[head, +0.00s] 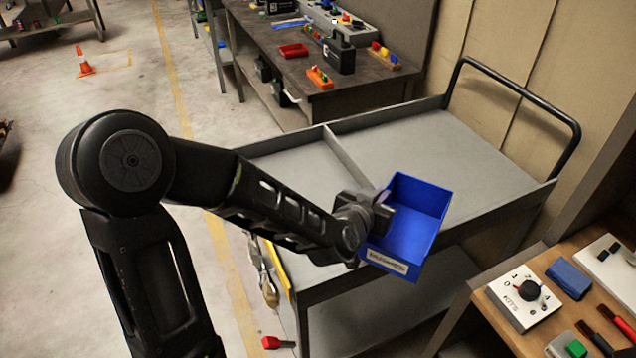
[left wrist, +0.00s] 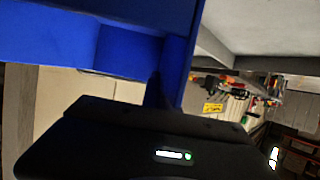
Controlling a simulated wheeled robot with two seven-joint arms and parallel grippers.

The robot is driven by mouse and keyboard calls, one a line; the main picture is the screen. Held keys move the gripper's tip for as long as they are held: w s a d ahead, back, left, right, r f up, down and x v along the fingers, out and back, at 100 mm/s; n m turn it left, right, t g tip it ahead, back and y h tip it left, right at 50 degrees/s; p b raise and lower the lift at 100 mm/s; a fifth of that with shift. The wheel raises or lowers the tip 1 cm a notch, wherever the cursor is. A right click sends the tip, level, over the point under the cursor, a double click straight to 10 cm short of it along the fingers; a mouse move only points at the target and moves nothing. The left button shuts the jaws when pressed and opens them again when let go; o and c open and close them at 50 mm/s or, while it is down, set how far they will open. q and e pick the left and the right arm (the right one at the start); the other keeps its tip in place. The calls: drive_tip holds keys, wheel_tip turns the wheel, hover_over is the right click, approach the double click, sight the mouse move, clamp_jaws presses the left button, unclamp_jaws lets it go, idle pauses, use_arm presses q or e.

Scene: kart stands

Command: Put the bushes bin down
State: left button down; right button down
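The bushes bin (head: 412,220) is an open blue box with a white label on its front, and it looks empty. It is tilted and held above the front edge of the grey cart. My left gripper (head: 378,212) is shut on the bin's left wall. In the left wrist view the blue bin (left wrist: 120,45) fills the upper left, close to the dark gripper body (left wrist: 165,145); the fingertips are hidden there. My right gripper is in neither view.
The grey cart (head: 455,150) has a bare top split by a low divider, with a raised rim and black handle (head: 520,95). A wooden bench (head: 500,320) with a dial box (head: 524,298) stands at lower right. A cluttered workbench (head: 270,45) is behind.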

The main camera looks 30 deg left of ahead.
use_arm(q)
drive_tip(key=shift+w+r, duration=0.2)
drive_tip(key=w+a+r+b, duration=0.1)
drive_tip(key=w+a+b, duration=0.4)
drive_tip(key=a, duration=0.5)
drive_tip(key=a+n+y+b, duration=0.2)
drive_tip(key=a, duration=1.5)
drive_tip(key=shift+s+r, duration=0.25)
drive_tip(key=shift+r, duration=0.15)
drive_tip(key=shift+d+f, duration=0.1)
